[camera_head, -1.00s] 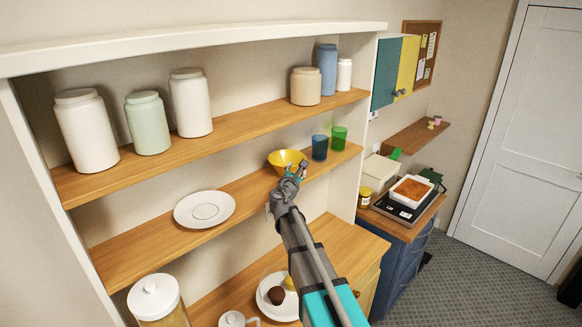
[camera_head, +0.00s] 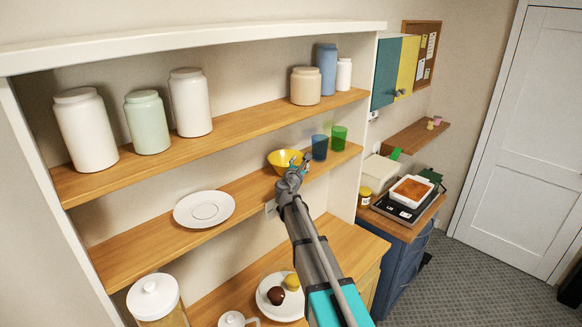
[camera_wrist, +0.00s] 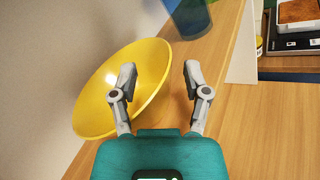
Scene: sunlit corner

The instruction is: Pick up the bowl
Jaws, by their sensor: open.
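The yellow bowl (camera_head: 283,160) stands on the middle wooden shelf, left of a blue cup. In the wrist view the bowl (camera_wrist: 148,62) fills the left centre, with its hollow showing. My gripper (camera_head: 300,161) is at the bowl's right front side. In the wrist view my gripper (camera_wrist: 160,76) is open and empty. Its left finger overlaps the bowl in the picture, and its right finger is over bare shelf. The bowl's right rim shows between the fingers. I cannot tell whether a finger touches the bowl.
A blue cup (camera_head: 319,147) and a green cup (camera_head: 338,138) stand right of the bowl, near the shelf's side wall. A white plate (camera_head: 204,209) lies on the same shelf to the left. Jars stand on the upper shelf (camera_head: 230,130). The shelf between plate and bowl is bare.

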